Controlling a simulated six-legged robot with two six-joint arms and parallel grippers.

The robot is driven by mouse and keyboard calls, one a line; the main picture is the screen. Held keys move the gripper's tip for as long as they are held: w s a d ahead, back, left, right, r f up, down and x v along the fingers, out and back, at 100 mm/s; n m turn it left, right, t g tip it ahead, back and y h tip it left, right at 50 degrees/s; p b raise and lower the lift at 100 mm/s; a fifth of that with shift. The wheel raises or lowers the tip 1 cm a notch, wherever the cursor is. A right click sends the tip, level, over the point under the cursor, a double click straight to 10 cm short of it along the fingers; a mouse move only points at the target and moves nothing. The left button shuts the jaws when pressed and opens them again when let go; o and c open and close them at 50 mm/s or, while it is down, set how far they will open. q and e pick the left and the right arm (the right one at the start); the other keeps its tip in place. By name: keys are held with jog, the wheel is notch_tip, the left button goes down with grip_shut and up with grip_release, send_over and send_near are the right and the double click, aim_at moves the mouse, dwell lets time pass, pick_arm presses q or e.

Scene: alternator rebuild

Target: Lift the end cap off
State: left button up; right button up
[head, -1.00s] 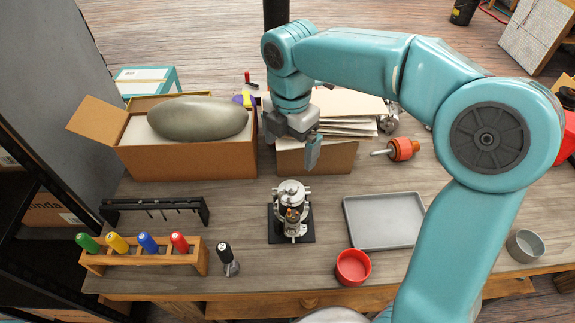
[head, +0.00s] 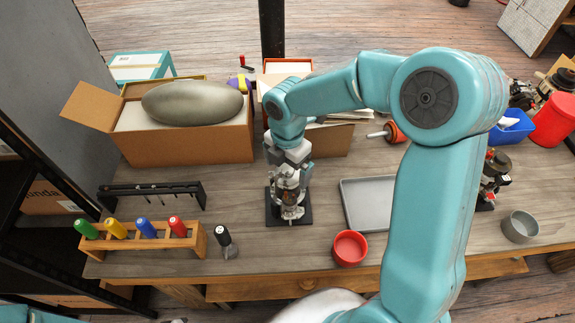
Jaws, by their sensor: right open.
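The alternator (head: 289,204) stands upright on a black base plate (head: 272,214) near the middle of the bench. Its end cap (head: 287,178) is the silver top part, partly covered by my right gripper. My right gripper (head: 288,168) is open, pointing down right at the top of the alternator. Whether its fingers touch the cap cannot be told. My left gripper is not in view.
A grey tray (head: 368,203) lies empty to the right, with a red bowl (head: 349,248) in front of it. A screwdriver rack (head: 140,238), a black-handled tool (head: 225,240) and a black holder (head: 153,192) are at the left. A cardboard box (head: 190,146) stands behind.

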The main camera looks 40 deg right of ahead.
aim_at(287, 171)
jog(key=shift+d, duration=0.15)
jog(key=c, duration=0.6)
jog(key=shift+w, duration=0.1)
jog(key=c, duration=0.6)
jog(key=shift+r+p, duration=0.3)
jog(key=shift+p, duration=0.05)
jog(key=shift+r+p, duration=0.45)
jog(key=shift+r, duration=0.05)
jog(key=shift+r+p, duration=1)
jog(key=shift+r, duration=0.2)
